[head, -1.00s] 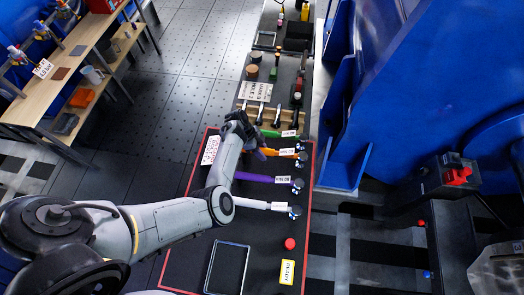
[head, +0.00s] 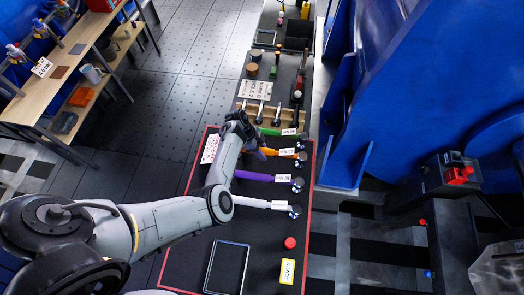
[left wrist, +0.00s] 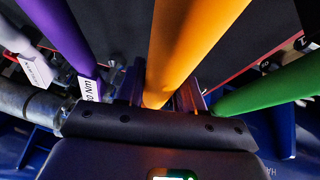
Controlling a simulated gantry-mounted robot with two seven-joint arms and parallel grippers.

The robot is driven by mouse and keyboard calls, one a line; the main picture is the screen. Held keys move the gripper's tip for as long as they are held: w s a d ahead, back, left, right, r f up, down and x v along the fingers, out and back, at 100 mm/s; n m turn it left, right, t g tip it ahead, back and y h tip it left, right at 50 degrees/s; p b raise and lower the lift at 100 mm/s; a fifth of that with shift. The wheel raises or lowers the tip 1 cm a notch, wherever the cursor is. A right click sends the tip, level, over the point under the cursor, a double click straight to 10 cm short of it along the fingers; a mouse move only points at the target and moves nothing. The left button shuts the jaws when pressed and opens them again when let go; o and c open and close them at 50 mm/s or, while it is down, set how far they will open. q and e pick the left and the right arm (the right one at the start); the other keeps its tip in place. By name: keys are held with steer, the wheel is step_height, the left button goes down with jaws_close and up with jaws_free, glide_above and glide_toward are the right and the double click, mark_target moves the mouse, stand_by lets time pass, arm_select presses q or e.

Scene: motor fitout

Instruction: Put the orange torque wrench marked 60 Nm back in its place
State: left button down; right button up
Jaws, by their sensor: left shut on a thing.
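The orange torque wrench (head: 284,152) lies between a green wrench (head: 268,132) and a purple wrench (head: 252,177) on a dark mat (head: 200,250) with a red border. My left gripper (head: 260,152) is shut on the orange handle. In the left wrist view the orange handle (left wrist: 190,40) passes between the fingers (left wrist: 160,98), with the purple wrench (left wrist: 62,35) on the left and the green wrench (left wrist: 265,92) on the right. The small labels in the head view are too small to read surely. My right gripper is not in view.
A white wrench (head: 250,202) lies nearer on the mat. A black tablet-like panel (head: 227,268), a red button (head: 290,243) and a yellow-edged READY sign (head: 287,271) are at the near end. A wooden rack (head: 262,113) stands beyond the green wrench. Blue machinery (head: 430,80) borders the right.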

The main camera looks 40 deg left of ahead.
arm_select(q)
steer(key=shift+f+b, duration=0.6)
steer(key=shift+f, duration=0.3)
steer(key=c, duration=0.7)
jaws_free()
steer(key=shift+o, duration=0.4)
steer(key=v, duration=1.1)
steer(key=shift+p, duration=0.4)
